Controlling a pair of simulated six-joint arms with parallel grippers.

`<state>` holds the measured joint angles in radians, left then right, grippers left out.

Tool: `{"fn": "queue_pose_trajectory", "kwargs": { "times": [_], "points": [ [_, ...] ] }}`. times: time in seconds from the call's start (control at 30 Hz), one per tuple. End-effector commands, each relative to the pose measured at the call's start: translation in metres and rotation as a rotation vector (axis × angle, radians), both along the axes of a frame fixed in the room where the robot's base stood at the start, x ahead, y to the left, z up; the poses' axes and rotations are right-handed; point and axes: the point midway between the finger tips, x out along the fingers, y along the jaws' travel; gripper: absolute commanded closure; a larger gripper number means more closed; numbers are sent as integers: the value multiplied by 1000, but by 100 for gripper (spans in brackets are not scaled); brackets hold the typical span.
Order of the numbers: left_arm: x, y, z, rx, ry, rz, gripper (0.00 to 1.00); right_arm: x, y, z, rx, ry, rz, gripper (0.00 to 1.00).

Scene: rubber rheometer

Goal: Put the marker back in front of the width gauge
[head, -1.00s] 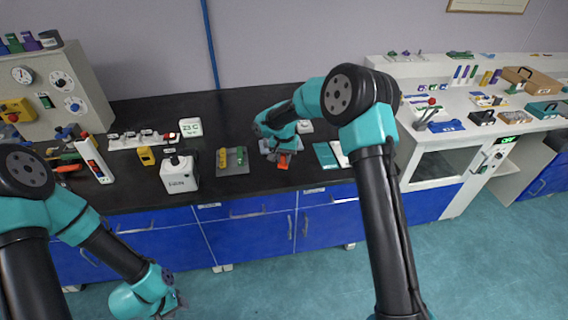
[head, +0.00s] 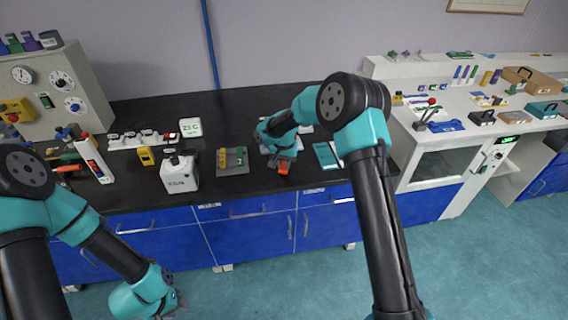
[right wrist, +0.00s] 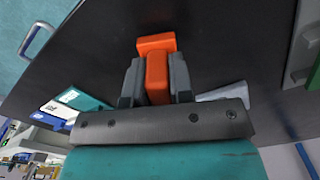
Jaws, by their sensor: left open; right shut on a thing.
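An orange piece (head: 284,167), which I take to be the marker, is gripped in my right gripper (head: 284,160) above the dark bench, close to its front edge. In the right wrist view the orange piece (right wrist: 156,75) sits between the two grey fingers, with a wider orange end beyond their tips. Whether it touches the bench is unclear. My left gripper (head: 174,304) is open and empty, low in front of the bench. I cannot tell for sure which item is the width gauge; a grey plate with green and yellow blocks (head: 233,168) lies left of my right gripper.
A teal-and-white booklet (head: 326,155) lies right of my right gripper. A white box-shaped device (head: 180,175) and a yellow item (head: 146,156) stand farther left. A white side counter (head: 440,140) carries a lever and cases. Dark bench behind the grey plate is clear.

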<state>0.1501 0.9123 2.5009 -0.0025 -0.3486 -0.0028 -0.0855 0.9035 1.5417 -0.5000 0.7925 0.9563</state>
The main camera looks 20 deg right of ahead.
Motion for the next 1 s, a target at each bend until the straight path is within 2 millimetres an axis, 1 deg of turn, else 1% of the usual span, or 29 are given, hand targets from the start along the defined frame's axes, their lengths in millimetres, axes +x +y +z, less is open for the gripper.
{"fn": "queue_pose_trajectory", "kwargs": {
  "times": [0.07,0.1,0.33,0.57,0.73,0.87,1.0],
  "points": [
    [0,0,0,0,0,0,57,0,0,-3,0,1,0,94],
    [0,0,0,0,0,0,57,0,0,-2,0,0,0,76],
    [0,0,0,0,0,0,57,0,0,-2,0,0,0,54],
    [0,0,0,0,0,0,57,0,0,-2,0,0,0,53],
    [0,0,0,0,0,0,57,0,0,5,0,-1,-1,53],
    [0,0,0,0,0,0,57,0,0,19,1,-3,-1,53],
    [0,0,0,0,0,0,57,1,0,43,0,-4,1,53]
  ]
}}
